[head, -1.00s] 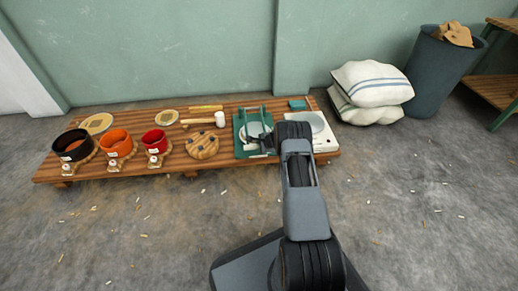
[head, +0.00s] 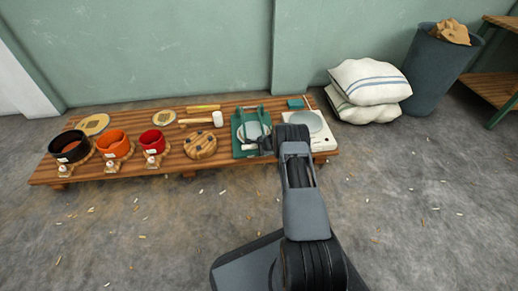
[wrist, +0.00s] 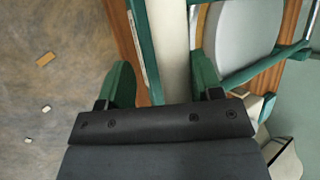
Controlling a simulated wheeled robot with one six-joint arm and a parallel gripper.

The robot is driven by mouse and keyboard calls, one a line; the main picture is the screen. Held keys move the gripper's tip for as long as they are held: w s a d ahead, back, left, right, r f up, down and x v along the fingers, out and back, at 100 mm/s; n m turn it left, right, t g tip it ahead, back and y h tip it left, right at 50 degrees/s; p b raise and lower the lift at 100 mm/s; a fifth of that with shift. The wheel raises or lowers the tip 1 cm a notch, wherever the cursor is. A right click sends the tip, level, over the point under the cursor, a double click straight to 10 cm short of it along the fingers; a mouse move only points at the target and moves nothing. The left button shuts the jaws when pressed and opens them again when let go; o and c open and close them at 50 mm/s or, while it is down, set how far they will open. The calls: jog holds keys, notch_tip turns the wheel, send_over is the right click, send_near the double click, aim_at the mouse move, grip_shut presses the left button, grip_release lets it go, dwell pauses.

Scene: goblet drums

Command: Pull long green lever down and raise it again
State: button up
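The green press-like device (head: 238,149) stands on the low wooden bench, with a pale round disc (head: 252,131) in a green frame. A pale grip bar (head: 248,147) shows at its front, beside my gripper (head: 264,146). In the wrist view the pale bar (wrist: 170,45) runs between the two green fingers of my gripper (wrist: 162,82). A gap shows on the left finger's side; the right finger is close to the bar, contact unclear. A long green rod (wrist: 265,66) crosses near the disc (wrist: 245,30). My arm hides part of the device's right side.
A white device with a round plate (head: 323,143) stands close on the right of the bench (head: 190,174). A round wooden piece (head: 201,146), a mallet (head: 217,119) and several coloured pots lie left. White sacks (head: 368,85) sit right. The floor in front is open.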

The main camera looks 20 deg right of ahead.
jog(key=shift+a, duration=0.1)
dwell(0.3)
jog(key=shift+s+r, duration=0.2)
jog(key=shift+r, duration=0.1)
jog(key=p+v, duration=0.5)
jog(key=v, duration=0.8)
jog(key=shift+p, duration=0.3)
